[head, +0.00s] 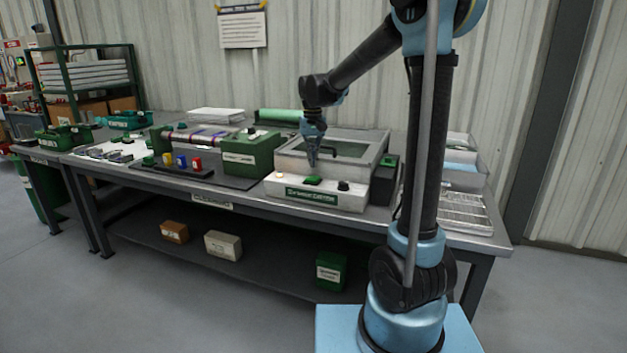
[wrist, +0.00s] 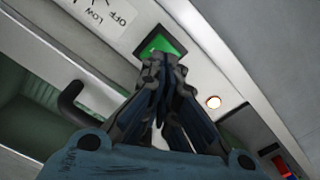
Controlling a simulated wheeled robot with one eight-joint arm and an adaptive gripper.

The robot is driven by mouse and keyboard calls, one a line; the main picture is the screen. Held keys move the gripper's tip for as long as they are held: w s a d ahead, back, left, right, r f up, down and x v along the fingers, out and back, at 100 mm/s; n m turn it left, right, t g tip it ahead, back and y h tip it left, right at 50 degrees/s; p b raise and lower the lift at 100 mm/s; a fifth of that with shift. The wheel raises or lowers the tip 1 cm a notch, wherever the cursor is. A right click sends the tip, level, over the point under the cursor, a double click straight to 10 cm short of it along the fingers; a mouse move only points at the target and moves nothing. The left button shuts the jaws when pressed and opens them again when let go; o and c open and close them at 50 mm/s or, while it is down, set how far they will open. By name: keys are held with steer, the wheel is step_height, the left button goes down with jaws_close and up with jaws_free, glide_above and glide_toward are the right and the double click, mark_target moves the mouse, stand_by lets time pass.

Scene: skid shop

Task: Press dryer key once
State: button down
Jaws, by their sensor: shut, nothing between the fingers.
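The green key (head: 313,180) sits on the white front panel of a box-shaped unit (head: 335,199) with a grey-framed lid. The same key (wrist: 158,44) shows in the wrist view, partly hidden by my fingertips. My gripper (head: 312,163) points down over the key, shut and empty. In the wrist view its fingertips (wrist: 164,68) lie at the key's near edge. I cannot tell whether they touch it. A glowing round lamp (head: 280,176) is left of the key, and a dark knob (head: 343,185) is right of it.
A handle (wrist: 82,101) on the lid stands close to my gripper in the wrist view. A green box (head: 250,156) stands left of the unit, with small coloured pots (head: 182,162) beyond it. Wire racks (head: 463,212) lie at the right end of the bench.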

step_height(320, 180, up, 11)
stand_by(0.8)
steer(key=s+d+f, duration=0.3)
steer(key=s+d, duration=0.6)
steer(key=s+d+f+m+t, duration=0.1)
steer(key=s+d+f, duration=0.5)
steer(key=s+f, duration=0.4)
steer(key=s+d+f+t, duration=0.1)
steer(key=s+d+f, duration=0.5)
steer(key=s+f, duration=0.3)
steer(key=s, duration=0.3)
steer(key=shift+s+d+f+m, duration=0.35)
steer(key=shift+d+m, duration=0.05)
steer(key=shift+w, duration=0.1)
steer(key=shift+w+f, duration=0.2)
steer(key=shift+w, duration=0.15)
